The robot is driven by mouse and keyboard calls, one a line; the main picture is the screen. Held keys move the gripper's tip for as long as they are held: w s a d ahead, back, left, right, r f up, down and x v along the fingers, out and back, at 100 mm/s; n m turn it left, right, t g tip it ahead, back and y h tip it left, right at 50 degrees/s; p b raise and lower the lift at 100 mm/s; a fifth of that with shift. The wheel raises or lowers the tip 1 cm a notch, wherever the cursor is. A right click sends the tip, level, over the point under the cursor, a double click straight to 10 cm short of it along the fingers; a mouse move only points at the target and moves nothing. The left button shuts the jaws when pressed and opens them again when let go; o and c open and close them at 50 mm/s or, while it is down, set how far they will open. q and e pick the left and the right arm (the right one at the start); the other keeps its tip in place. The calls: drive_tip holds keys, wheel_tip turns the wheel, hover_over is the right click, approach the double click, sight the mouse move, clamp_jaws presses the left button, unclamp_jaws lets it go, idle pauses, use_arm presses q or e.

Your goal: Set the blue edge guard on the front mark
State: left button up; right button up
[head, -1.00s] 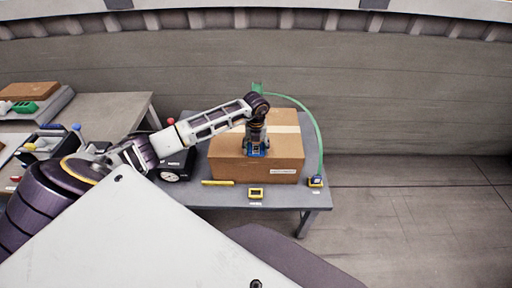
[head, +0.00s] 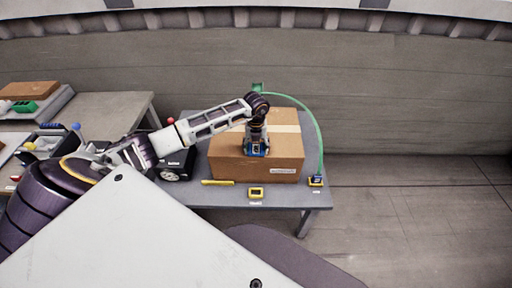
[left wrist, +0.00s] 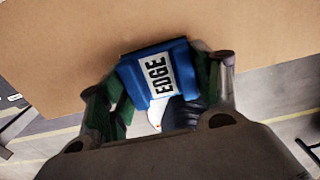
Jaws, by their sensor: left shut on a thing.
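My left gripper (head: 257,149) is shut on the blue edge guard (left wrist: 155,75), which carries a white "EDGE" label. In the left wrist view the guard sits between the two fingers, against the cardboard box (left wrist: 60,45). In the head view the gripper points down at the front top edge of the box (head: 230,168), with a little blue showing at its tip. Whether the guard touches the box is unclear. I cannot make out the front mark; the gripper and guard cover that part of the edge. My right gripper is not in view.
A yellow-framed device (head: 256,193) and yellow stick (head: 217,182) lie in front of the box. A black wheeled unit (head: 173,168) stands at left.

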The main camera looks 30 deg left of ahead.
use_arm(q)
drive_tip(key=o, duration=1)
drive_tip(key=shift+r, duration=0.1)
drive_tip(key=shift+r, duration=5.95)
